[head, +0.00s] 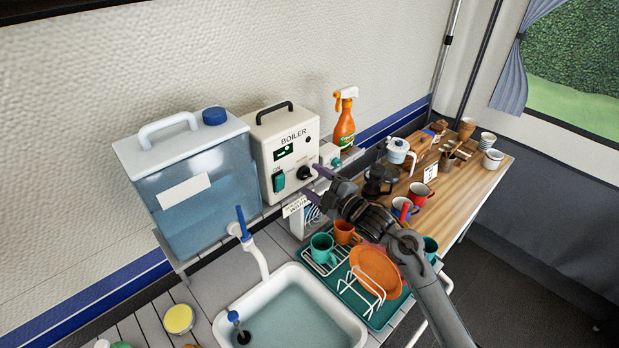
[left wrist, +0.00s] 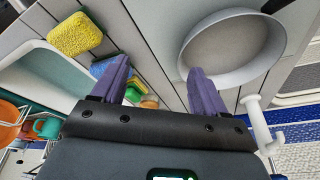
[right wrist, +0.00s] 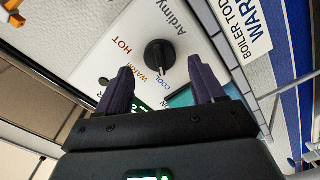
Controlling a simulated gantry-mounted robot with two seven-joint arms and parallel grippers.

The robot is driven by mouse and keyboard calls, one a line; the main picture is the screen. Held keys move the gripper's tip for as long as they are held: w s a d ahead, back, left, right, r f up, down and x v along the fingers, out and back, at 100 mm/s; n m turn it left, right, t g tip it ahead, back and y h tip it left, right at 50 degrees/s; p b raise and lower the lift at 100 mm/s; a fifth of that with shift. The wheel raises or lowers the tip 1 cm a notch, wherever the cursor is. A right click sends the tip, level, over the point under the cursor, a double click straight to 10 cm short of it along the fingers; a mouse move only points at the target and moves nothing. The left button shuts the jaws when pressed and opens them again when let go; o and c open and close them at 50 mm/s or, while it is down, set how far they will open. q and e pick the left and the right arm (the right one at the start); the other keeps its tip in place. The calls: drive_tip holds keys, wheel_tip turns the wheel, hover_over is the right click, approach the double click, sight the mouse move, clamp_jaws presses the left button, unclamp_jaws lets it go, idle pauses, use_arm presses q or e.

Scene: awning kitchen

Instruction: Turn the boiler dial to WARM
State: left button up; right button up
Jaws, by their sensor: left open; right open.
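The cream boiler (head: 284,145) stands against the wall with a green switch (head: 279,181) marked ON on its front. Its black dial (head: 304,173) also shows in the right wrist view (right wrist: 160,54), with HOT, WARM and COOL printed around it. I cannot tell which word the dial points to. My right gripper (head: 314,184) is open in front of the boiler; in the right wrist view its fingers (right wrist: 160,76) are spread either side of the dial's line, apparently short of it. My left gripper (left wrist: 157,70) is open and empty over the counter, outside the head view.
A placard (right wrist: 243,27) reading BOILER TODAY WARM is beside the boiler. A water tank (head: 195,180) stands left of it, an orange spray bottle (head: 344,120) right. A dish rack (head: 365,287) with mugs and the sink (head: 300,330) lie below. The left wrist view shows a yellow sponge (left wrist: 75,34) and round pan (left wrist: 232,50).

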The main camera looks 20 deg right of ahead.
sight(305, 174)
drive_tip(key=shift+x, duration=1.35)
drive_tip(key=c, duration=1)
drive_tip(key=shift+r+m+p, duration=0.2)
drive_tip(key=shift+m+p, duration=1)
drive_tip(key=shift+p, duration=0.1)
drive_tip(key=shift+c, duration=0.2)
drive_tip(key=m+p, duration=0.2)
drive_tip(key=shift+m, duration=0.3)
drive_tip(key=m+p, duration=0.3)
drive_tip(key=m, duration=0.1)
drive_tip(key=shift+d, duration=0.1)
drive_tip(key=shift+f+m+p, duration=0.1)
drive_tip(key=shift+m+p, duration=0.65)
drive_tip(key=shift+m, duration=0.55)
